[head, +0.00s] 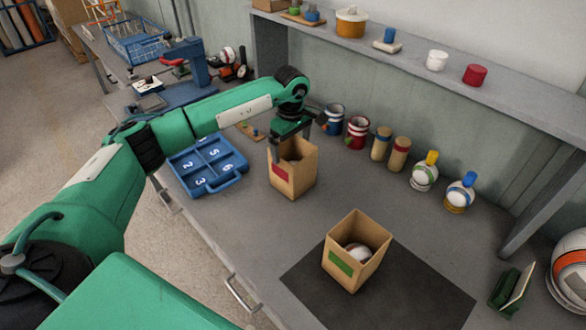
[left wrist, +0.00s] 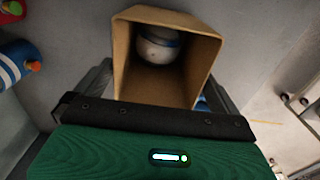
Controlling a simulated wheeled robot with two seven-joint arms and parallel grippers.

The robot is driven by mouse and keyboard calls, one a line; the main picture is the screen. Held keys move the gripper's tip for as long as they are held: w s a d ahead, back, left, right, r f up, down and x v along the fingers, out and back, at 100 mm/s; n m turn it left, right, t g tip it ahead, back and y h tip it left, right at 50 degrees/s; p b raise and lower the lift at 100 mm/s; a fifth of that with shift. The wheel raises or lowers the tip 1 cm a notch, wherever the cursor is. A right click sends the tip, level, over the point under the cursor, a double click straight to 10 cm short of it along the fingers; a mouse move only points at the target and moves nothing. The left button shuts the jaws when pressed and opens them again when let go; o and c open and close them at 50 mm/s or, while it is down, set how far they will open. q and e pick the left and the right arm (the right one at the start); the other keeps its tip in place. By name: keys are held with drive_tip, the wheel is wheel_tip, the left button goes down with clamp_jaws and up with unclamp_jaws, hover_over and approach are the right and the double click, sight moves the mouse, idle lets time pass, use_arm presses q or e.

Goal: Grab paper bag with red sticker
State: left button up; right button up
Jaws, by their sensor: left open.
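The tan paper bag with a red sticker (head: 295,178) stands upright and open-topped on the grey workbench, its sticker facing the front left. My left gripper (head: 294,143) is open and reaches down over this bag. In the left wrist view the bag (left wrist: 166,88) sits between the two spread fingers, with a white and blue ball (left wrist: 158,44) inside it. I cannot tell whether the fingers touch its walls. A second paper bag, with a green sticker (head: 341,262), holds a ball and stands on a dark mat. My right gripper is not in view.
A blue numbered tray (head: 207,165) lies just left of the red-sticker bag. Striped cans (head: 357,132), wooden cylinders and ball-topped items line the back under a shelf (head: 420,68). The dark mat (head: 425,298) lies at the front right. Bench between the bags is clear.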

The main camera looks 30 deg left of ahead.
use_arm(q)
drive_tip(key=shift+d+f, duration=0.15)
drive_tip(key=shift+f, duration=0.2)
wheel_tip(320, 180, down, 4)
drive_tip(key=shift+s+d+f+p, duration=0.1)
drive_tip(key=shift+d+p, duration=0.05)
drive_tip(key=shift+p, duration=0.8)
drive_tip(key=shift+c, duration=0.2)
drive_tip(key=c, duration=0.6)
drive_tip(key=shift+o, duration=0.2)
